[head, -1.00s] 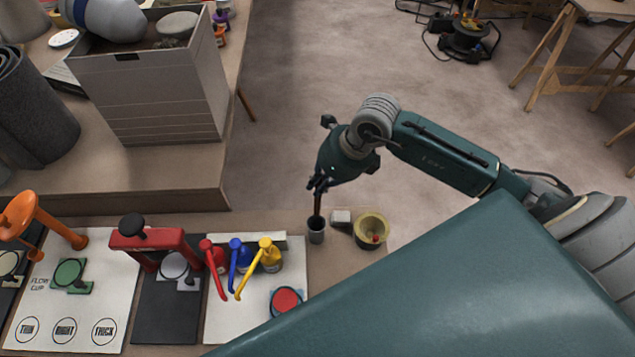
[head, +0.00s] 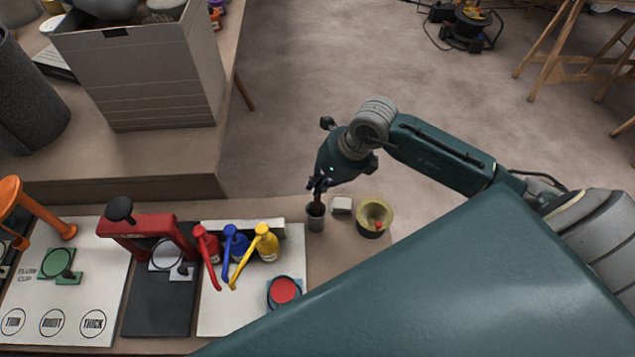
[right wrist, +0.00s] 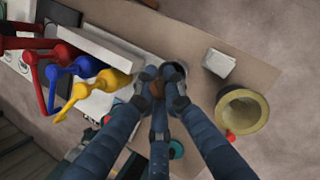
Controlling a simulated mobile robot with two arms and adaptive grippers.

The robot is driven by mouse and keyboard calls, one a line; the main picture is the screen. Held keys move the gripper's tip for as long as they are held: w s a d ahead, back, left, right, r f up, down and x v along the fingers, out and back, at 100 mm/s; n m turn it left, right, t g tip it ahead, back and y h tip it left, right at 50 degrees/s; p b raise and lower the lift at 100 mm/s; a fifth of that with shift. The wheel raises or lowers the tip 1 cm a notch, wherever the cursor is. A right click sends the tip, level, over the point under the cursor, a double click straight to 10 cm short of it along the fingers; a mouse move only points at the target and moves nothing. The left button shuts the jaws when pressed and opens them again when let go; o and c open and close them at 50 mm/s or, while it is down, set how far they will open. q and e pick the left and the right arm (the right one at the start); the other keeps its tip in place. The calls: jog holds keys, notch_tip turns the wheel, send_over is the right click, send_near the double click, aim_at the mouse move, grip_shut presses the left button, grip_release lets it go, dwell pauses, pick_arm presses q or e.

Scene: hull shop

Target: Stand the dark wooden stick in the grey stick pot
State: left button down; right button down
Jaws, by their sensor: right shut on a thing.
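The dark wooden stick (head: 317,199) is held upright between the fingers of my right gripper (head: 318,184). The grey stick pot (head: 316,222) stands on the bench directly below. The stick's lower end appears to be inside the pot's mouth; how deep it reaches is hidden. In the right wrist view, the gripper (right wrist: 160,80) is shut on the stick, whose brown end (right wrist: 157,90) shows between the fingertips. The pot's rim (right wrist: 181,68) shows partly behind the fingers there. My left gripper is not in view.
A small white block (head: 341,205) and a yellow-rimmed round container (head: 374,217) stand close right of the pot. Red, blue and yellow pump bottles (head: 267,246) stand to the left, with a red-topped round tin (head: 284,291) nearer.

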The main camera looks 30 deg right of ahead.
jog(key=shift+f+b, duration=2.4)
jog(key=shift+f, duration=0.55)
jog(key=c, duration=1)
grip_release()
jog(key=shift+r, duration=0.1)
jog(key=shift+r+p, duration=3.3)
jog(key=shift+r, duration=1.65)
